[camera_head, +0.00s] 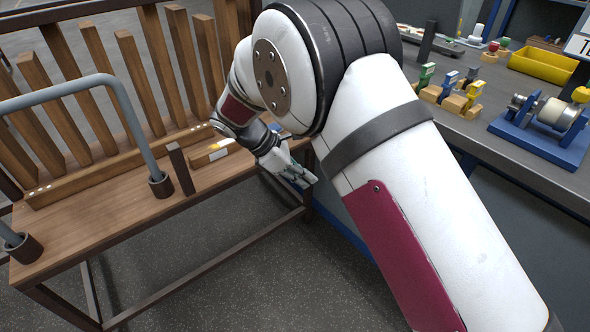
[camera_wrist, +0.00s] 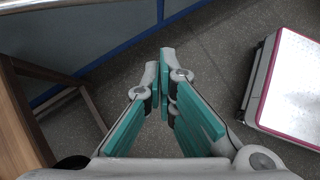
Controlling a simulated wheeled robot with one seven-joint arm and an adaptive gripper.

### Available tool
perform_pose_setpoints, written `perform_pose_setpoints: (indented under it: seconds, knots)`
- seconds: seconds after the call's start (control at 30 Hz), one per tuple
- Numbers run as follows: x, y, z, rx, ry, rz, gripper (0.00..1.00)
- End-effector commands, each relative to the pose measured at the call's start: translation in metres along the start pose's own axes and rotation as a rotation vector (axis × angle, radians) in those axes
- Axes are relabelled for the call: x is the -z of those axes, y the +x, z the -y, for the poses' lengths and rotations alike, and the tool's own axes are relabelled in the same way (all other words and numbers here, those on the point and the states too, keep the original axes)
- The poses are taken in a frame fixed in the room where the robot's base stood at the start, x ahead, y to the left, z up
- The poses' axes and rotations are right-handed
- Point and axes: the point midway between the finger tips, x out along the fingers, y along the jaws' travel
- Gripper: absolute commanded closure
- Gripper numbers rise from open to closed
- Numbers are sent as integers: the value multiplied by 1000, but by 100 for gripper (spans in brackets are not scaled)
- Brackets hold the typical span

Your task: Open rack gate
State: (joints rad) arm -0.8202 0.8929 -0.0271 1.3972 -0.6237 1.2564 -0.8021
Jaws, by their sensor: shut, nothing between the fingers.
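The wooden rack (camera_head: 110,218) stands at the left in the head view, with upright slats (camera_head: 130,80) along its back. A bent grey metal bar (camera_head: 125,95) stands in dark sockets on its shelf. I cannot tell which part is the gate. My gripper (camera_head: 298,178) is shut and empty, just beyond the rack's right end. In the wrist view its fingers (camera_wrist: 161,75) point over the floor; the rack's edge (camera_wrist: 18,125) is at left.
A grey workbench (camera_head: 500,145) with a blue lower edge is at the right. It carries a yellow bin (camera_head: 542,65), small coloured clamps and a blue fixture (camera_head: 545,130). Speckled floor (camera_head: 240,275) lies open in front. My arm hides the rack's right back corner.

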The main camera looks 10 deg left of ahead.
Motion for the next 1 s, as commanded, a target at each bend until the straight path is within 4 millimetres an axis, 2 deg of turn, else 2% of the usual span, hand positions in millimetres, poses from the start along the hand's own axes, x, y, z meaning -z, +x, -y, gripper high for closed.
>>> perform_pose_setpoints:
  seconds: [0.03,0.13,0.33,0.53,0.9,1.0]
  knots:
    - [0,13,1,3,-1,2,100]
    - [0,31,1,4,-1,1,100]
    - [-17,53,0,2,2,-1,100]
    - [-24,61,0,0,1,-1,100]
    - [-26,62,0,-1,0,0,100]
    - [-35,68,1,-12,-14,2,100]
